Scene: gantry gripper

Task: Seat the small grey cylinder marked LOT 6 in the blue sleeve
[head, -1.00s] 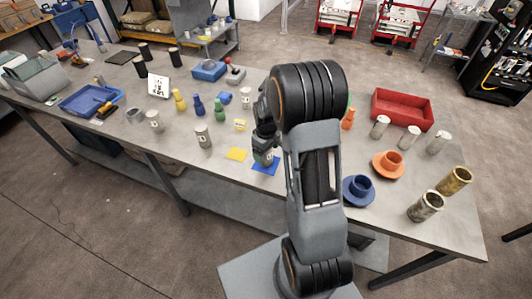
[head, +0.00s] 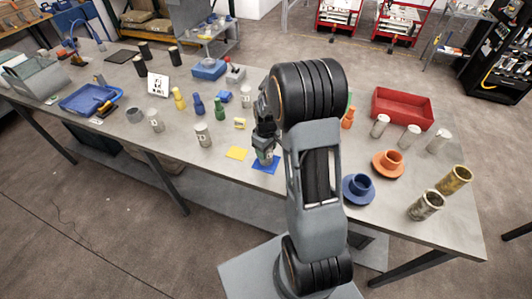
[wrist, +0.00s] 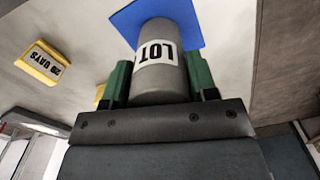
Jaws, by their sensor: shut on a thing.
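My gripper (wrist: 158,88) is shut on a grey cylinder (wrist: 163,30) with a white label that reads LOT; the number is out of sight. Its green fingers press on the cylinder's two sides. The cylinder is over a blue square (wrist: 193,12), and I cannot tell whether it touches it. In the head view the held cylinder (head: 265,157) shows below my dark wrist, above the blue square (head: 270,168). The blue sleeve (head: 359,190), an upright ring on a wide flange, stands to the right of my arm, near the table's front edge. Its opening looks empty.
An orange flanged sleeve (head: 388,163) stands beside the blue one. Two metallic cylinders (head: 426,204) (head: 454,180) are to the right. Several grey labelled cylinders stand behind, near a red bin (head: 403,108). A yellow square (head: 237,153) and a yellow sign (wrist: 42,63) lie left of my gripper.

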